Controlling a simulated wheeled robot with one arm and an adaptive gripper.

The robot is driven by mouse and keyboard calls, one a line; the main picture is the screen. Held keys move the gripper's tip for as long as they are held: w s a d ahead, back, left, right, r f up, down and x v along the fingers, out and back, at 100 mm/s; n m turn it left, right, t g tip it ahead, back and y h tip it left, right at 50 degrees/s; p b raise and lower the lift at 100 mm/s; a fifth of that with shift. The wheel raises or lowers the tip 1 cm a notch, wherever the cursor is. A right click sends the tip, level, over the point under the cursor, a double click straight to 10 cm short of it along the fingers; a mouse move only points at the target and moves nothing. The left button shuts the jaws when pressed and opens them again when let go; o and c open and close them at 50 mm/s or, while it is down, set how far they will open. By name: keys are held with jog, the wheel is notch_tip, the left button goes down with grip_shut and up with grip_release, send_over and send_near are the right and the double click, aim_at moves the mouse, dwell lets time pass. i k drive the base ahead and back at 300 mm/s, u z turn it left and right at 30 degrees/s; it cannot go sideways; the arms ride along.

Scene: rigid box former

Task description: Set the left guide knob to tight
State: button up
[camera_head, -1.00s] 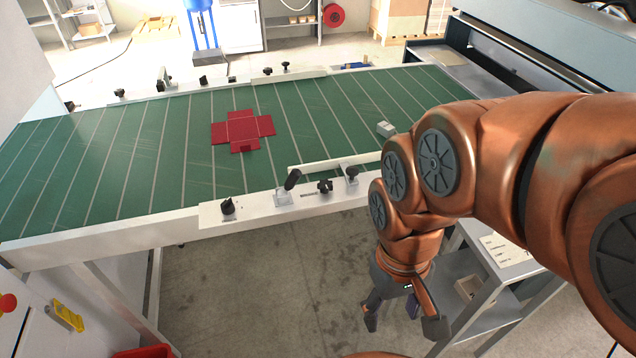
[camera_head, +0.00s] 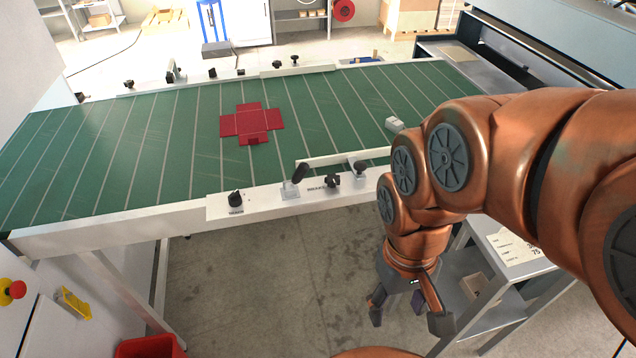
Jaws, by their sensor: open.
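A black knob (camera_head: 235,198) with a small printed label below it sits on the left of the conveyor's near white rail. To its right on the same rail stand a black-handled lever (camera_head: 298,174), a dark star knob (camera_head: 332,181) beside a slot, and another black knob (camera_head: 360,168). I cannot tell from the view which of these is the left guide knob, nor read any setting. My gripper (camera_head: 408,313) hangs open and empty below and right of the near rail, pointing down, apart from all the knobs.
A red flat box blank (camera_head: 251,122) lies on the green belt (camera_head: 110,160). More black knobs line the far rail (camera_head: 205,79). A grey side table (camera_head: 497,240) with a paper stands close right of my gripper. Open floor (camera_head: 270,280) lies in front of the conveyor.

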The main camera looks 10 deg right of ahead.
aim_at(332, 180)
jog(key=u, duration=1.95)
jog(key=k, duration=0.75)
jog(key=z, duration=0.7)
jog(key=i, duration=0.5)
